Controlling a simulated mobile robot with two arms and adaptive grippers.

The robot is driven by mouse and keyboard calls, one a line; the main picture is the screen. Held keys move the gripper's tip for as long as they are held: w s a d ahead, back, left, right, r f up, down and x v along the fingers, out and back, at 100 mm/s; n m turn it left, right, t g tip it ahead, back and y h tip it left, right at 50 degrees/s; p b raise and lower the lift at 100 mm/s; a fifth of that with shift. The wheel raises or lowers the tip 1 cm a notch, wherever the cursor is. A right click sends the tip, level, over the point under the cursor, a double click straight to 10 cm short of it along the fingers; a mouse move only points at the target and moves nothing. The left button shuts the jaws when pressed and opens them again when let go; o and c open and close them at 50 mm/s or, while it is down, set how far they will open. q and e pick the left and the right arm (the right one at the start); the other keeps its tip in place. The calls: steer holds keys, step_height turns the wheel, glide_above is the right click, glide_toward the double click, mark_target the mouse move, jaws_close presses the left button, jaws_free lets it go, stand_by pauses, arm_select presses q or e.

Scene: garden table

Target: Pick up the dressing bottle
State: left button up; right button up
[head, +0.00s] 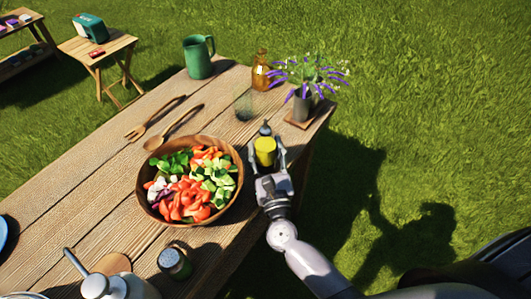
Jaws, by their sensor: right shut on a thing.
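The dressing bottle (265,147), a small yellow vessel with a grey top, is between the fingers of my right gripper (267,155) at the table's right edge. The gripper is shut on it, with a finger on each side. I cannot tell whether the bottle's base touches the table. My left gripper is not in view.
A wooden salad bowl (238,192) stands left of my right gripper. A clear glass (244,104), an amber bottle (261,74) and a flower vase (303,104) stand beyond it. A green pitcher (198,58), wooden servers (172,127) and a dark jar (175,263) are also on the table.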

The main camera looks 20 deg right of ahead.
steer(key=c, duration=0.5)
steer(key=shift+o, duration=0.2)
steer(key=shift+r, duration=0.15)
